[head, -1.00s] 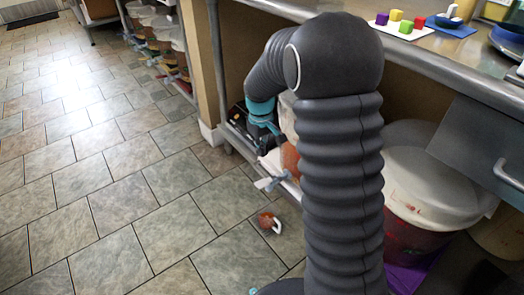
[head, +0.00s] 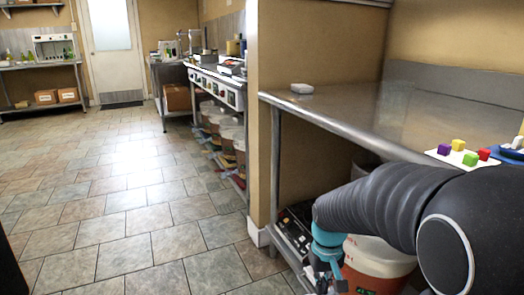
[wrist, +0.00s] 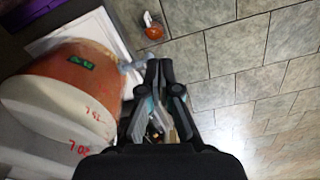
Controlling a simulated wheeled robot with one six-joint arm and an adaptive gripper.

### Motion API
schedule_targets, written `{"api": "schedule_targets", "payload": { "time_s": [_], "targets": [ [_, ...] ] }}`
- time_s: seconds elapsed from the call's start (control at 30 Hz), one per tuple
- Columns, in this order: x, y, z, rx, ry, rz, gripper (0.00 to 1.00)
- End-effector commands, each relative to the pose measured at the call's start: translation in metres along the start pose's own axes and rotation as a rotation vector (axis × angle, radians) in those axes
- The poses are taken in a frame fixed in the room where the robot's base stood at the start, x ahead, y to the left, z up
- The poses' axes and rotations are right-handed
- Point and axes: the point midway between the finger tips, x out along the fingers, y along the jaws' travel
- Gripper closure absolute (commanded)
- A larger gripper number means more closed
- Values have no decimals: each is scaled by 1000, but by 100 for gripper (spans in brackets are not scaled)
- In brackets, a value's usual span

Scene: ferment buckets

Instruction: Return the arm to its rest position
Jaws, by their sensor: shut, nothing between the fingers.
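My gripper (wrist: 158,75) is shut and empty in the wrist view, its fingers side by side over the tiled floor. The bucket stands on a white board (wrist: 112,32). In the head view my dark arm reaches leftward from the lower right, and its teal wrist part is at the bottom edge. The gripper's fingers are not clear there. A bucket with reddish contents (head: 375,268) is partly hidden behind the arm.
A steel counter (head: 365,105) runs above the bucket shelf, with coloured cubes (head: 457,146) on a white board. A small orange-red object (wrist: 153,30) lies on the floor beyond the fingers. Several buckets stand under a further counter. The tiled floor (head: 130,200) at left is open.

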Motion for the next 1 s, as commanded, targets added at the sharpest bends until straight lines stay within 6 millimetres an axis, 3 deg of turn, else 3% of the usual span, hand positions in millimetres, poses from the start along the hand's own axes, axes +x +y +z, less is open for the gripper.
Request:
{"api": "schedule_targets", "payload": {
  "time_s": [0.03, 0.2, 0.6, 0.8, 1.0],
  "targets": [
    [-14, -1, 13, 17, 22, 0, 100],
    [-46, -4, 52, 66, 89, 0, 100],
    [-104, -11, 135, 127, 285, 2, 100],
    [-130, -12, 161, 134, 400, 9, 100],
    [-150, -12, 170, 138, 478, 16, 100]
  ]
}}
